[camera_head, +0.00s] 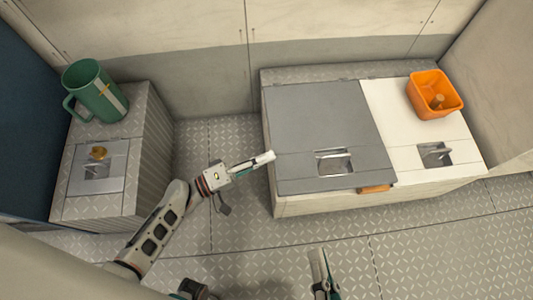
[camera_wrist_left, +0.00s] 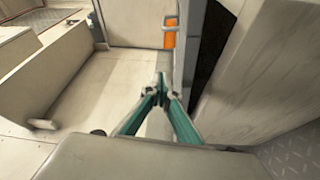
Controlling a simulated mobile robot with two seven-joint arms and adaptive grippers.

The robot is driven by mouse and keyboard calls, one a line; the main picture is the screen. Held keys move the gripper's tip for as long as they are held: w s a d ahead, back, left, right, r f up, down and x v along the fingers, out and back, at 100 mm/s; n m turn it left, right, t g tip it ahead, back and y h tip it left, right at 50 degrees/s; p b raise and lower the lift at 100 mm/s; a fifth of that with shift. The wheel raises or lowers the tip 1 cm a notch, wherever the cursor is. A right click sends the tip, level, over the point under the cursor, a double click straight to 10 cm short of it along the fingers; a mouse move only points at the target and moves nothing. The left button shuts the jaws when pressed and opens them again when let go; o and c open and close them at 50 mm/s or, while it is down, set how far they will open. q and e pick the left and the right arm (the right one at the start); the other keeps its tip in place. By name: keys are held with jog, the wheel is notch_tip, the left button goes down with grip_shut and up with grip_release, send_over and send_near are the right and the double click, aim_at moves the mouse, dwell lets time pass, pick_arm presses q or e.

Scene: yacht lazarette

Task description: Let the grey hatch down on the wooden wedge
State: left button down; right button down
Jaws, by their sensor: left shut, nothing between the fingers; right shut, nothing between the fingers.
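The grey hatch (camera_head: 325,115) lies nearly flat over the left part of the locker, with a recessed metal handle near its front. The wooden wedge (camera_head: 376,188) shows at the hatch's front edge, towards its right corner; most of it is hidden. In the left wrist view the hatch (camera_wrist_left: 187,50) is seen edge-on, with a dark gap between it and the locker wall. My left gripper (camera_head: 268,157) is shut and empty beside the hatch's left edge; its tips (camera_wrist_left: 160,83) look apart from it. My right gripper (camera_head: 318,258) is shut and empty over the floor in front.
An orange bin (camera_head: 434,92) with something inside stands on the white lid (camera_head: 387,105) right of the hatch. A green jug (camera_head: 97,92) and a brass-coloured object (camera_head: 98,153) are on the left locker (camera_head: 140,125). Patterned floor (camera_head: 290,240) lies clear in front.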

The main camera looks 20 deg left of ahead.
pick_arm(q)
jog(key=shift+s, duration=0.1)
dwell(0.4)
jog(key=v, duration=1.2)
